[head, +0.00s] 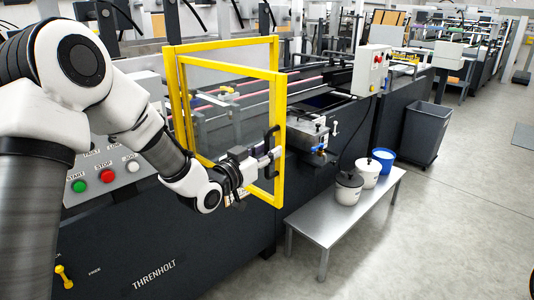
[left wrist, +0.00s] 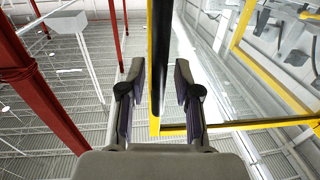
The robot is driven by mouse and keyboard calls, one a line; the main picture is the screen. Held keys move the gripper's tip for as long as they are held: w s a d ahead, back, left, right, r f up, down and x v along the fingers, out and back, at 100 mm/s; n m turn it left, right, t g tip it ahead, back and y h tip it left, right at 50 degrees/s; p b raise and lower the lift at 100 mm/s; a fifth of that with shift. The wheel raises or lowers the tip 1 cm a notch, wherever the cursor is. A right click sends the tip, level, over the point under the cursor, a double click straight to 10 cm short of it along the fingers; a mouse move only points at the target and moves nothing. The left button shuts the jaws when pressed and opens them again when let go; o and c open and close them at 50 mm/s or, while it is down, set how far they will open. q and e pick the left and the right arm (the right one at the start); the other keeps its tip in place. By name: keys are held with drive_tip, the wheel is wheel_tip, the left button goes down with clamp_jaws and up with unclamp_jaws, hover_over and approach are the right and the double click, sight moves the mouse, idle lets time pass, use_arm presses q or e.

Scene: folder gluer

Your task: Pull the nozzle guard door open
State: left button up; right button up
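The nozzle guard door (head: 280,130) is a yellow frame with a clear pane, at the side of the dark machine. It stands at an angle to a second yellow frame behind it. A black upright handle (head: 271,139) is on its free side. My left gripper (head: 268,159) is at this handle. In the left wrist view the dark handle bar (left wrist: 162,60) runs between the two fingers of the gripper (left wrist: 159,88), with a gap on both sides. The yellow frame edge (left wrist: 153,125) is just behind. My right gripper is in neither view.
A low grey bench (head: 335,218) with pots and a blue bucket (head: 383,157) stands right of the door. A glue unit with a small box (head: 310,134) is close behind the handle. A dark bin (head: 425,132) is further right. The floor in front is clear.

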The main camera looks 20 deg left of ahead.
use_arm(q)
drive_tip(key=shift+s+f, duration=0.1)
drive_tip(key=shift+s, duration=0.05)
drive_tip(key=v, duration=1.1)
drive_tip(key=shift+s+a, duration=0.15)
drive_tip(key=shift+s, duration=0.2)
drive_tip(key=shift+f, duration=0.1)
